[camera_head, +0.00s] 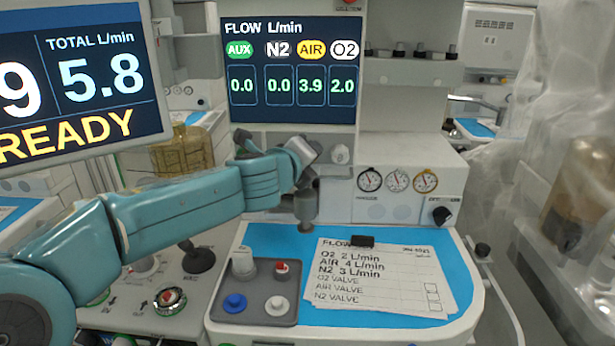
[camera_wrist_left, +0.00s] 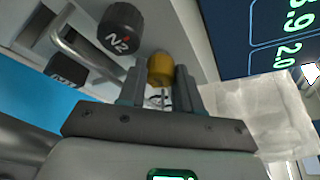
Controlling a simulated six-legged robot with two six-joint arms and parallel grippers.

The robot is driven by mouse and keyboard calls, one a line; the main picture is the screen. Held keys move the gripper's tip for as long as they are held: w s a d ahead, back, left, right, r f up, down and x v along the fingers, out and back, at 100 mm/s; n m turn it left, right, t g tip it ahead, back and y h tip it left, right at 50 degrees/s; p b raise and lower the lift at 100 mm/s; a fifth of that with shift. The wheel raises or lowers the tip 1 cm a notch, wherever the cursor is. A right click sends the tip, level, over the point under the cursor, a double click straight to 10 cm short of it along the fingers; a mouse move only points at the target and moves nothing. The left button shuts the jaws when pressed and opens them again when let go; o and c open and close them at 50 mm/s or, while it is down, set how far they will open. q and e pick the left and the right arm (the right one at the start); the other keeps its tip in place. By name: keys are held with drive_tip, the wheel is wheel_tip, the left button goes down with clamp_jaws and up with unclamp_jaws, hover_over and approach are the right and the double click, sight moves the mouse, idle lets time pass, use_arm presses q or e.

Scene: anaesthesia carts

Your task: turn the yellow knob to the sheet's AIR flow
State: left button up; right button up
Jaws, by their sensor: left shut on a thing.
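The yellow knob (camera_wrist_left: 160,67) is between the two fingers of my left gripper (camera_wrist_left: 160,80) in the left wrist view, and the gripper is shut on it. In the head view my left gripper (camera_head: 304,155) is at the panel below the flow display and hides the knob. The flow display (camera_head: 292,70) reads AUX 0.0, N2 0.0, AIR 3.9 and O2 2.0. The sheet (camera_head: 385,278) lies on the blue worktop and lists O2 2, AIR 4 and N2 3 L/min, with valve check boxes below. My right gripper is not in view.
A black N2 knob (camera_wrist_left: 120,30) is beside the yellow knob. A white knob (camera_head: 340,154) is right of my gripper. Several gauges (camera_head: 398,180) are farther right. A grey tray (camera_head: 254,304) with coloured caps stands left of the sheet. A READY monitor (camera_head: 80,85) is at left.

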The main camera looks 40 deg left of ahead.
use_arm(q)
drive_tip(key=shift+f+n+t+h+b, duration=0.1)
drive_tip(key=shift+n+t+h+b, duration=0.3)
drive_tip(key=shift+n+b, duration=0.9)
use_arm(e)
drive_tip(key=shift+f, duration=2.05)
use_arm(q)
drive_tip(key=shift+m, duration=0.3)
drive_tip(key=o, duration=0.8)
drive_tip(key=shift+c, duration=0.2)
drive_tip(key=shift+s, duration=0.1)
drive_tip(key=p+v, duration=0.1)
drive_tip(key=v, duration=1.5)
drive_tip(key=shift+d+p, duration=0.15)
drive_tip(key=shift+p, duration=0.25)
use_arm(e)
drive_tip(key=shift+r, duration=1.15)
